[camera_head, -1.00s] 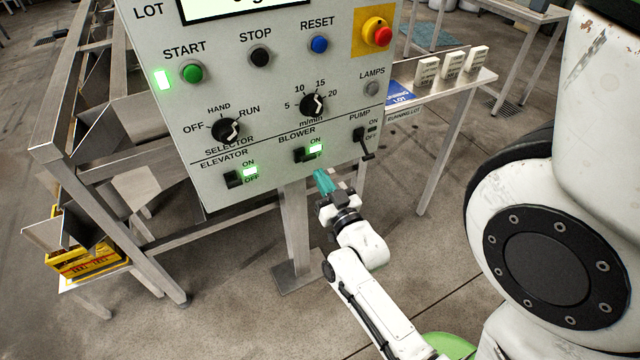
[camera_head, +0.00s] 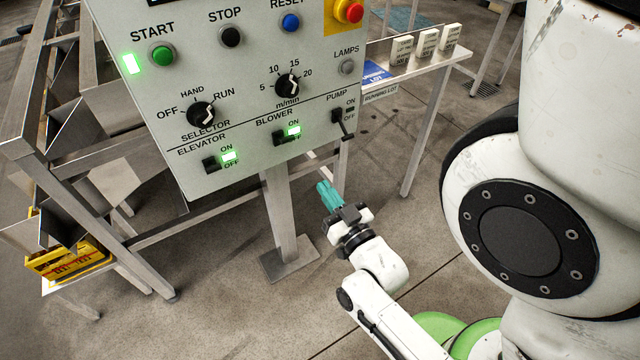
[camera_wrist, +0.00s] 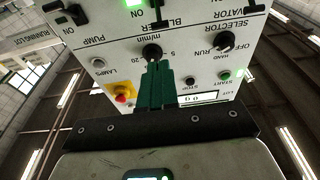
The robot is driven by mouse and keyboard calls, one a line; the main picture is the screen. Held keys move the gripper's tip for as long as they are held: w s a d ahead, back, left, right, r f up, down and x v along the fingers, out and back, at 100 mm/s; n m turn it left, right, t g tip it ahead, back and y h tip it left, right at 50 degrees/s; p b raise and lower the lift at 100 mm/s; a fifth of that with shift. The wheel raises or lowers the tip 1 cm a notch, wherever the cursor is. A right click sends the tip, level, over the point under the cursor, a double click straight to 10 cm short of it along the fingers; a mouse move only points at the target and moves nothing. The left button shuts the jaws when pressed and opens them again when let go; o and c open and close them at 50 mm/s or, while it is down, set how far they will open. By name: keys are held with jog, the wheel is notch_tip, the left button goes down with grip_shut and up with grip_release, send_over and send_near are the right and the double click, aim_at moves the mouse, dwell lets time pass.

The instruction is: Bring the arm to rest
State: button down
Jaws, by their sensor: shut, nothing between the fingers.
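My gripper (camera_head: 328,196) is in front of and below the lower right part of the control panel (camera_head: 240,115), apart from it, with its teal fingers together and empty. The fingers also show in the wrist view (camera_wrist: 157,88), pointing toward the panel, which appears upside down there. My arm reaches up from the lower right of the head view, bent at the elbow. The pump switch (camera_head: 337,115) is above the gripper. The elevator (camera_head: 211,165) and blower (camera_head: 280,138) switches each have a lit green lamp beside ON.
The panel stands on a metal post (camera_head: 283,215). A side table (camera_head: 425,75) with several white blocks is at the upper right. A metal frame (camera_head: 75,200) and a yellow crate (camera_head: 68,260) are on the left. Open floor lies around the gripper.

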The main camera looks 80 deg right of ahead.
jog(key=shift+s+a, duration=0.1)
jog(key=shift+a, duration=0.05)
dwell(0.5)
jog(key=w+a+f+n+g+y, duration=0.2)
jog(key=w+a+f+n+y, duration=0.4)
jog(key=w+a+f+y, duration=0.45)
jog(key=s+a+n+g+y, duration=0.3)
jog(key=s+a+g+y, duration=0.1)
jog(key=s+a+g, duration=0.3)
jog(key=a+g, duration=0.2)
jog(key=shift+n+g+y, duration=0.3)
jog(key=shift+g+y, duration=0.05)
jog(key=shift+g, duration=0.05)
